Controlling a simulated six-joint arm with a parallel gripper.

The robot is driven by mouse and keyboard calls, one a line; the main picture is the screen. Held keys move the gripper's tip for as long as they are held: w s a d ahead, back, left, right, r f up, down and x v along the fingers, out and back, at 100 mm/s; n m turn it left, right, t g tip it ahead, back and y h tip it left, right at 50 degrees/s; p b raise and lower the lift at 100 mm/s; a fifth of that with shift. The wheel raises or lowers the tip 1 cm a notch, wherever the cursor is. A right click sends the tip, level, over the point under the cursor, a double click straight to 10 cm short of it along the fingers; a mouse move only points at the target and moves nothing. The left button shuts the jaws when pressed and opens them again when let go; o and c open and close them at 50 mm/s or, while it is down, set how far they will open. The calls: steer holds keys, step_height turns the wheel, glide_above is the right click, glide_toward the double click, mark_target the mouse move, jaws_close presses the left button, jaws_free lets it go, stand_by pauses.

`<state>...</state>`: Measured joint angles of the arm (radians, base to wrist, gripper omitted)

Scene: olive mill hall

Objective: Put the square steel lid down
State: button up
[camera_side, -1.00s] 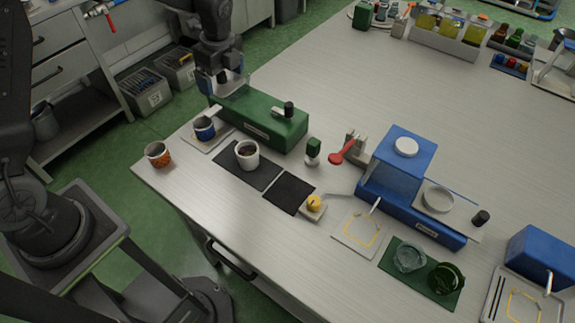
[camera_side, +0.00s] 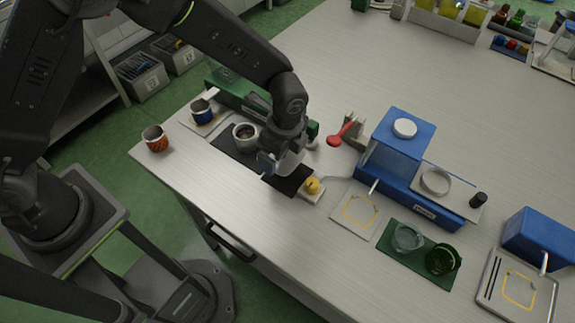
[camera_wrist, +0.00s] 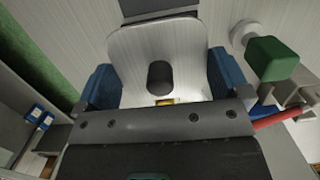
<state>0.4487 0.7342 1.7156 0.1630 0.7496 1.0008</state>
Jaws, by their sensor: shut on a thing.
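My gripper (camera_side: 278,165) is shut on the square steel lid (camera_side: 291,161), a pale metal plate that is tilted in the side view and partly hidden by my wrist. In the wrist view the lid (camera_wrist: 130,50) shows rounded corners and a black knob (camera_wrist: 160,75), between the blue fingertips of my gripper (camera_wrist: 161,84). The lid is above or close to a small black mat (camera_side: 288,181); I cannot tell whether it touches.
The front table strip (camera_side: 235,185) is clear.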

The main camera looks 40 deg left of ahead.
mark_target(289, 161)
steer(key=shift+d+f, duration=0.45)
steer(key=shift+d, duration=0.4)
steer(key=shift+f, duration=2.05)
steer(key=shift+f, duration=0.15)
steer(key=o, duration=0.6)
steer(key=shift+c, duration=0.2)
steer(key=r, duration=0.4)
steer(key=d+r, duration=0.1)
steer(key=r, duration=0.7)
steer(key=shift+d+r, duration=0.2)
